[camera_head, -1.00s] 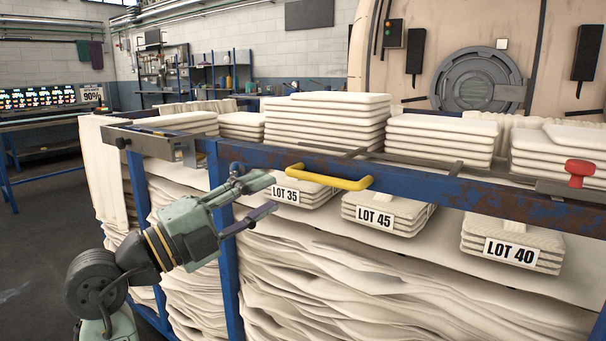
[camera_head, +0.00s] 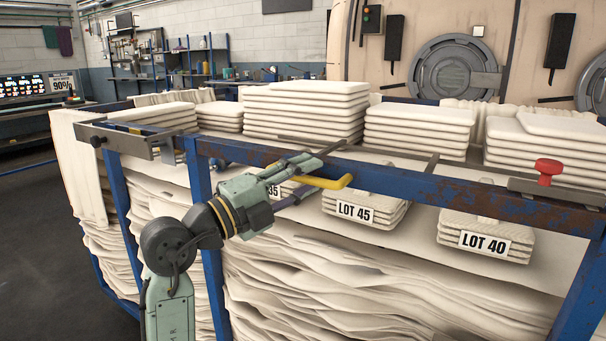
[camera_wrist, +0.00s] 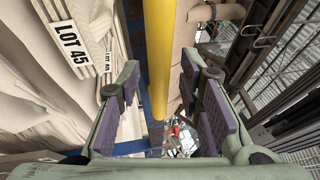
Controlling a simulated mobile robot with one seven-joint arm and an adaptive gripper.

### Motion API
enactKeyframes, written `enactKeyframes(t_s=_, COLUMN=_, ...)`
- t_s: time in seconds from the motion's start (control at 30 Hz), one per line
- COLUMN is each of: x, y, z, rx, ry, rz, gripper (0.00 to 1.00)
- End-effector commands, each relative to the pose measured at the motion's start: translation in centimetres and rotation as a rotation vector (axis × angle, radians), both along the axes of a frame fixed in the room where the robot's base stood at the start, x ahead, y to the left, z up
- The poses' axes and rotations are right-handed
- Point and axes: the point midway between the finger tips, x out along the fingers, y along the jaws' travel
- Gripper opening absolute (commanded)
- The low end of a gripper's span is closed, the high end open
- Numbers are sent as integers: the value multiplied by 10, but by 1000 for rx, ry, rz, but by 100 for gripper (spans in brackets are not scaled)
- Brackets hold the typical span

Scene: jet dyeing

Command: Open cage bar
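The cage bar (camera_head: 425,187) is a blue, rust-worn rail across the front top of the cage. Its yellow handle (camera_head: 332,183) sticks out towards me and shows as a yellow bar between my fingers in the wrist view (camera_wrist: 159,60). My gripper (camera_head: 312,176) is open at the handle. Its two purple-padded fingers stand on either side of the yellow bar, with gaps visible in the wrist view. My gripper partly hides the handle's left part. A red knob (camera_head: 548,167) sits on a metal bracket at the bar's right.
A grey metal bracket (camera_head: 130,138) is at the bar's left end. Folded cloth stacks (camera_head: 305,110) lie behind the bar. LOT 45 (camera_head: 357,213) and LOT 40 (camera_head: 484,241) bundles lie just below it. Loose cloth fills the cage. Open floor is at left.

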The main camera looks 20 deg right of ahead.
Motion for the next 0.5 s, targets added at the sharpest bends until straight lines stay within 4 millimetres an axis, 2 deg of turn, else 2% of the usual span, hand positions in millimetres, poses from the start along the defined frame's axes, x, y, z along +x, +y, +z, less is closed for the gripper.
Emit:
enactKeyframes(t_s=0.23, x=0, y=0, z=0, rx=0, ry=0, rz=0, gripper=32)
enactKeyframes(t_s=0.5, x=0, y=0, z=0, rx=0, ry=0, rz=0, gripper=14)
